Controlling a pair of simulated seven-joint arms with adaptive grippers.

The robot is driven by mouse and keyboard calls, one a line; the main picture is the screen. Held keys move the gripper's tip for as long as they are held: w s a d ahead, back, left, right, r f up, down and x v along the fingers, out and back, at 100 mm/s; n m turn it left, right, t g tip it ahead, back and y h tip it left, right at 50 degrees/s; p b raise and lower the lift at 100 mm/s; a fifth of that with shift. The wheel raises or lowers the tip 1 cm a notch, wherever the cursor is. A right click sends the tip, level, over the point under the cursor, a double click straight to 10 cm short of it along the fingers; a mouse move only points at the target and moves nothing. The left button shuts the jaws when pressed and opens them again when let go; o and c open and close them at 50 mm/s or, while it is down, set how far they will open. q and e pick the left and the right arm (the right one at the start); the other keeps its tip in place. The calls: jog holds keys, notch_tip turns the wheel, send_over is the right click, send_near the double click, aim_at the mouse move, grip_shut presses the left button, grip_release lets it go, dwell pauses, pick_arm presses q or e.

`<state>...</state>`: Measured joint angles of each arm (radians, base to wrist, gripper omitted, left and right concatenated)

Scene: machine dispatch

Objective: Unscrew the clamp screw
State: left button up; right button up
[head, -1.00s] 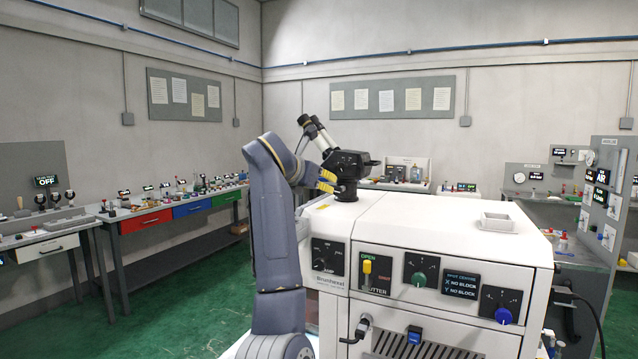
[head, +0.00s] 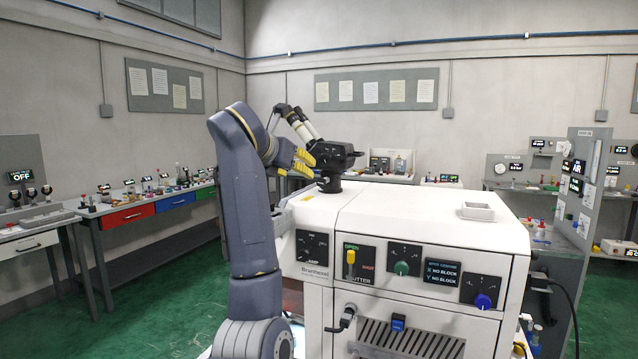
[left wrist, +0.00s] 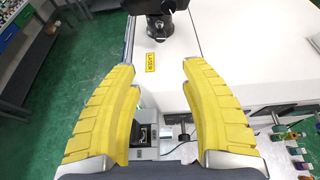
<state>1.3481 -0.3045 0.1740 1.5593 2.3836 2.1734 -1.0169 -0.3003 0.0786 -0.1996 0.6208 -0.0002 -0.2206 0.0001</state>
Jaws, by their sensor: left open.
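The white machine (head: 440,220) stands in front of me with a black microscope (head: 333,160) on its top left. The microscope's round black neck (left wrist: 157,25) also shows at the top of the left wrist view, above a yellow label (left wrist: 151,62). I cannot clearly make out the clamp screw; it is too small or hidden. My left gripper (head: 304,158) is just left of the microscope in the head view. My right gripper is in no view.
A small white tray (head: 478,211) sits on the machine's top right; the top between it and the microscope is clear. Knobs and a yellow shutter lever (head: 350,264) are on the front panel. A bench with coloured drawers (head: 133,215) stands at the left wall.

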aim_at(320, 182)
pick_arm(q)
jog(key=x, duration=1.6)
jog(key=shift+w+f, duration=0.15)
jog(key=shift+w, duration=0.15)
jog(key=shift+d, duration=0.1)
